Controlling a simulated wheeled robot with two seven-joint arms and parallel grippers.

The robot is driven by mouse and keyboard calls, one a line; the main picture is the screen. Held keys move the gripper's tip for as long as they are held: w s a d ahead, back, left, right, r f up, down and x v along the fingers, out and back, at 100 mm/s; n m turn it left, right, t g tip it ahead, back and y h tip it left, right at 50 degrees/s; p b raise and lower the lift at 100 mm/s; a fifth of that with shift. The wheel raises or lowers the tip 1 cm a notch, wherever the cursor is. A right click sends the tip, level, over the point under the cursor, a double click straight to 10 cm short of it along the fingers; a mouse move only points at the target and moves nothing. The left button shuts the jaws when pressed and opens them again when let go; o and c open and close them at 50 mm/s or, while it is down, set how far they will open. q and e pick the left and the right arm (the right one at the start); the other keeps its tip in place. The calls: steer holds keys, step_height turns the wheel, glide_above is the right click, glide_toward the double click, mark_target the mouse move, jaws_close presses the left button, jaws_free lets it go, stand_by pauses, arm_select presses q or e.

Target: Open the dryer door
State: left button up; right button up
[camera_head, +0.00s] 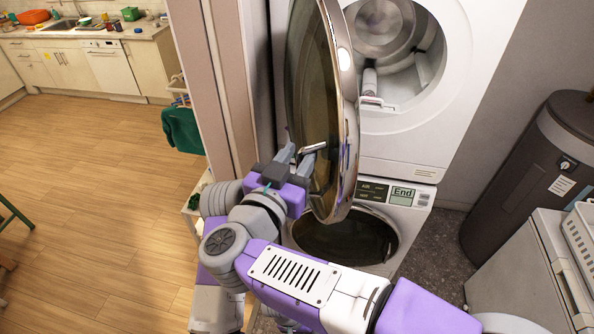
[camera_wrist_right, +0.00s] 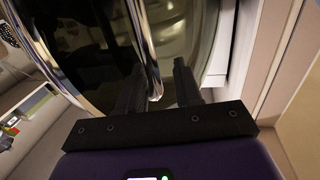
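The dryer is the upper white machine (camera_head: 424,128). Its round, chrome-rimmed door (camera_head: 347,110) stands swung wide open to the left, seen nearly edge-on, and the drum (camera_head: 388,35) is exposed. My right gripper (camera_head: 298,155) is at the lower left side of the door, with its two fingers apart. A small chrome bar (camera_head: 313,147) shows by the fingertips. In the right wrist view, the fingers (camera_wrist_right: 158,88) are apart in front of the dark door glass (camera_wrist_right: 95,60), and a chrome strip ends between them. Contact with the door cannot be told. My left gripper is not in view.
A lower machine (camera_head: 402,193) with a display reading "End" stands under the dryer. A wall edge (camera_head: 215,80) is close left of the door. Open wooden floor (camera_head: 95,190) lies left.

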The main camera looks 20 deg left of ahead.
step_height(320, 180, up, 6)
steer(key=shift+f, duration=0.2)
steer(key=shift+r, duration=0.65)
steer(key=f, duration=0.2)
steer(key=f+g, duration=0.2)
steer(key=f, duration=0.1)
steer(key=shift+s+d+f+h, duration=0.1)
steer(key=shift+s+f+h, duration=0.15)
steer(key=shift+f+h, duration=0.05)
steer(key=s+a, duration=0.6)
steer(key=shift+s+f, duration=0.15)
steer(key=shift+f, duration=0.25)
steer(key=shift+d, duration=0.1)
steer(key=shift+c, duration=0.2)
